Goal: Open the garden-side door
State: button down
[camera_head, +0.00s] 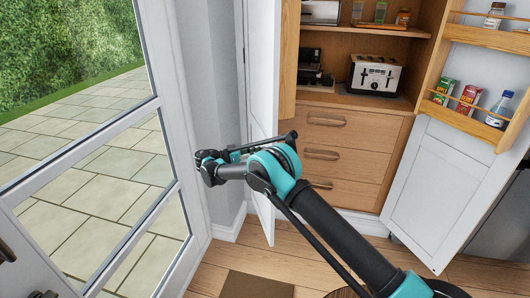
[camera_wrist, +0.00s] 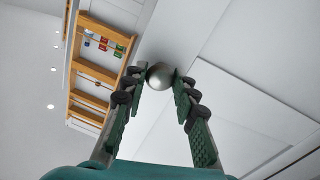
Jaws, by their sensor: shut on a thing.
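The garden-side door (camera_head: 262,110) is the white left door of the pantry cupboard, on the side of the glass garden door. It stands partly open, seen nearly edge-on in the head view, with a wooden rack (camera_head: 290,60) on its inner side. A round silver knob (camera_wrist: 160,73) sits on a white panel (camera_wrist: 225,60) in the wrist view. My gripper (camera_wrist: 160,82) is shut on the knob, one green finger on each side. In the head view my gripper (camera_head: 235,154) is at the door's left face; the knob is hidden there.
The right cupboard door (camera_head: 440,180) stands wide open with bottles and boxes in its racks. Wooden drawers (camera_head: 345,130) and a toaster (camera_head: 375,76) are inside the cupboard. A glass garden door (camera_head: 110,150) and grey wall (camera_head: 215,60) lie close on the left. Some wooden floor (camera_head: 310,265) is clear.

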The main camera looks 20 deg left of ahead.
aim_at(269, 130)
jog(key=shift+s, duration=0.1)
dwell(0.3)
jog(key=c, duration=1.2)
grip_release()
jog(key=shift+o, duration=0.2)
notch_tip(269, 130, up, 10)
